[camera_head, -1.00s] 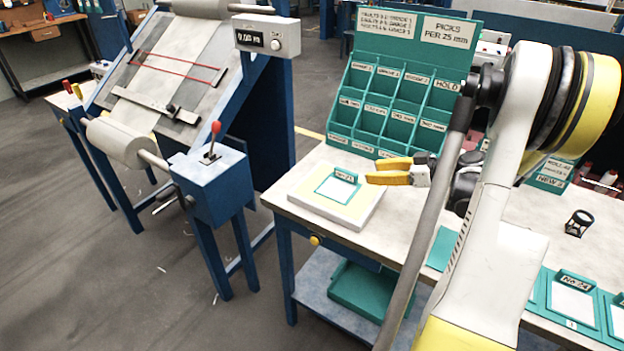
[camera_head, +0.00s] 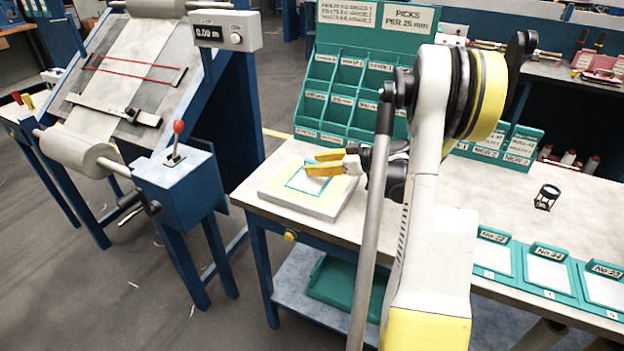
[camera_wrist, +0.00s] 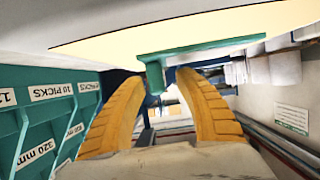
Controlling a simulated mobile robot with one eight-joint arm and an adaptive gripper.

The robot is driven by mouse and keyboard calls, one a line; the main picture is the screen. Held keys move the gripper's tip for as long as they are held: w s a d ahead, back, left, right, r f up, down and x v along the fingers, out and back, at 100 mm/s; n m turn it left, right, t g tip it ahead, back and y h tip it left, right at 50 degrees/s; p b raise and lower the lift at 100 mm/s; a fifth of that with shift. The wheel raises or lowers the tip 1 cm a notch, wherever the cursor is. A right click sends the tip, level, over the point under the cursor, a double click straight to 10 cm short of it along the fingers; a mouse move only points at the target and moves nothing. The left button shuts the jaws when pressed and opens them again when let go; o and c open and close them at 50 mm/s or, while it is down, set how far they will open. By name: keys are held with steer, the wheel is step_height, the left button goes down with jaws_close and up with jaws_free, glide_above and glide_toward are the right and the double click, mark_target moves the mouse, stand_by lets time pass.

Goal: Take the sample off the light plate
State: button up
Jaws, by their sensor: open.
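The light plate (camera_head: 300,205) is a flat pale block with a yellowish top at the left end of the bench. The sample (camera_head: 303,182) lies on it, a pale card in a green frame. My gripper (camera_head: 314,163) is open, its yellow fingers low over the sample's far side. In the wrist view, which looks upside down, the sample's green tab (camera_wrist: 155,74) stands between the fingertips of my gripper (camera_wrist: 160,84), with no clear contact on either side. In the head view the fingers hide the tab.
A green pigeonhole rack (camera_head: 345,85) stands just behind the plate. To the right lie a small black magnifier stand (camera_head: 547,197) and green-framed card holders (camera_head: 548,272). The blue loom (camera_head: 180,185) stands left across a floor gap.

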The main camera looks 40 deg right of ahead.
jaws_close()
steer(key=shift+r, duration=0.15)
